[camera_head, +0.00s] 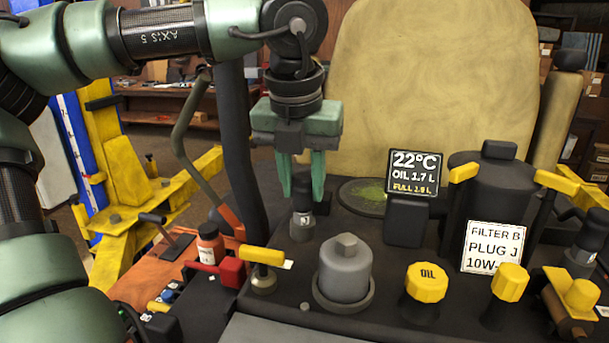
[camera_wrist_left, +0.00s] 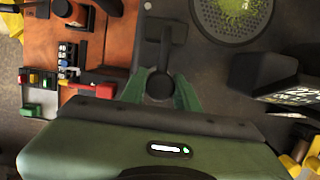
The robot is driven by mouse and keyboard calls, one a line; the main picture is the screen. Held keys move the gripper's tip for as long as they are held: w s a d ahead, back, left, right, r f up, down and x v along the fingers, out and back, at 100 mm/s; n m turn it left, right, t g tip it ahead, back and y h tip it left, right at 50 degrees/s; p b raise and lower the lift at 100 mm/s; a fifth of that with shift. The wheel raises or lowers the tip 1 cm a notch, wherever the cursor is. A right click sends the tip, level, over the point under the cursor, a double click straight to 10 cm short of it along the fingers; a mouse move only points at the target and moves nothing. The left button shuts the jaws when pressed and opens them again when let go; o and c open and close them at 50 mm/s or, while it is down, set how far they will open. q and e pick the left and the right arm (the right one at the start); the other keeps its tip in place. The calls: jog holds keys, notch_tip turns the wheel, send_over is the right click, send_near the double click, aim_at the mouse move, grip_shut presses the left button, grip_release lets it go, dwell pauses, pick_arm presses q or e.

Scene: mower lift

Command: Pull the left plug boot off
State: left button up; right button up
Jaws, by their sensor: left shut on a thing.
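The left plug boot (camera_head: 302,215) is a black upright piece with a small white mark, standing on the dark engine deck. My left gripper (camera_head: 303,190) comes down from above with its green fingers on either side of the boot's top, shut on it. In the left wrist view the boot (camera_wrist_left: 159,86) shows as a dark round top between the green fingertips. The boot looks upright and at deck level; whether its base touches the deck is hard to tell. My right gripper is not in view.
A grey oil filter (camera_head: 345,270), a yellow OIL cap (camera_head: 427,282) and a yellow-handled lever (camera_head: 262,256) stand in front. A display (camera_head: 414,173) stands to the right. Another black boot (camera_head: 587,240) is at the far right. An orange tray (camera_head: 150,270) with a bottle (camera_head: 210,243) lies left.

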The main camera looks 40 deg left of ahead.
pick_arm(q)
jog(key=shift+w+a+r+p, duration=0.15)
jog(key=shift+w+r+p, duration=0.3)
jog(key=shift+r, duration=0.25)
jog(key=shift+w+a+r+p, duration=0.4)
jog(key=shift+w+r+p, duration=0.25)
jog(key=shift+r+p, duration=0.1)
jog(key=shift+w+a+r+p, duration=0.25)
jog(key=shift+w+p, duration=0.15)
jog(key=shift+w, duration=0.05)
jog(key=shift+w+a, duration=0.15)
jog(key=shift+w, duration=0.05)
jog(key=shift+w+a+r+p, duration=0.2)
jog(key=shift+w+r+p, duration=0.1)
jog(key=shift+w+p, duration=0.2)
jog(key=w+a+p, duration=0.2)
jog(key=w+a, duration=0.1)
jog(key=w, duration=0.2)
jog(key=shift+w+f, duration=0.25)
jog(key=shift+w, duration=0.05)
jog(key=o, duration=0.8)
jog(key=shift+a, duration=0.1)
